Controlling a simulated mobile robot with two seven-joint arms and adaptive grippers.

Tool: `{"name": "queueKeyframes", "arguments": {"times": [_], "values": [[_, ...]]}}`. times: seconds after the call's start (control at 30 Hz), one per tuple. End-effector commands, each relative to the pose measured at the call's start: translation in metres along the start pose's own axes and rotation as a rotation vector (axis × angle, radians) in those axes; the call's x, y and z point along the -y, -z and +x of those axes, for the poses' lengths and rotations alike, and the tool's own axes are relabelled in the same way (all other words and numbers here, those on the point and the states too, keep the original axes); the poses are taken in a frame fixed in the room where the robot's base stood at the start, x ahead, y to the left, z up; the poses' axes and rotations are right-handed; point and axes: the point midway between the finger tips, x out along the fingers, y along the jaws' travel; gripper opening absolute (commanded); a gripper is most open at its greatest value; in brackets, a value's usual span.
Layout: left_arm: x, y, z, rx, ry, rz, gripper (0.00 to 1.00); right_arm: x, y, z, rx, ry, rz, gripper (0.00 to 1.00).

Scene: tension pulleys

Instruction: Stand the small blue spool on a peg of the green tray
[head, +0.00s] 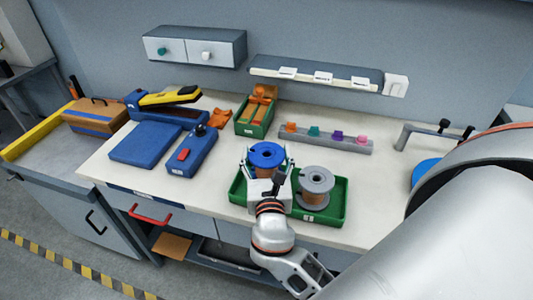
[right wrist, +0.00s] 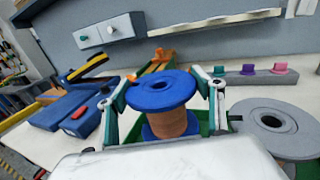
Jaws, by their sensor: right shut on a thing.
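The small blue spool (head: 266,155) has blue flanges and a copper-brown winding. It is upright over the left part of the green tray (head: 340,205). My right gripper (head: 268,172) is shut on it, with one finger on each side, as the right wrist view also shows for the spool (right wrist: 162,92) and the gripper (right wrist: 165,100). Its lower end and any peg under it are hidden, so I cannot tell whether it rests on the tray. A larger grey spool (head: 315,181) stands in the tray's right part. My left gripper is not in view.
Behind the tray are a grey rail (head: 340,143) with coloured pieces and a green bin (head: 246,125) of orange parts. A blue box with a red button (head: 191,156) and a blue slab (head: 145,144) lie to the left. The bench's left front is clear.

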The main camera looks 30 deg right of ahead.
Motion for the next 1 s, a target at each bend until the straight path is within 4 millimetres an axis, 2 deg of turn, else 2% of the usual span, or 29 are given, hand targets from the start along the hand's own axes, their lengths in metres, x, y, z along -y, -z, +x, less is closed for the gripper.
{"name": "queueKeyframes", "arguments": {"times": [1.0], "values": [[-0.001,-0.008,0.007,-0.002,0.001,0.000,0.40,0.000,0.024,0.000,0.004,0.001,0.000,0.24]]}}
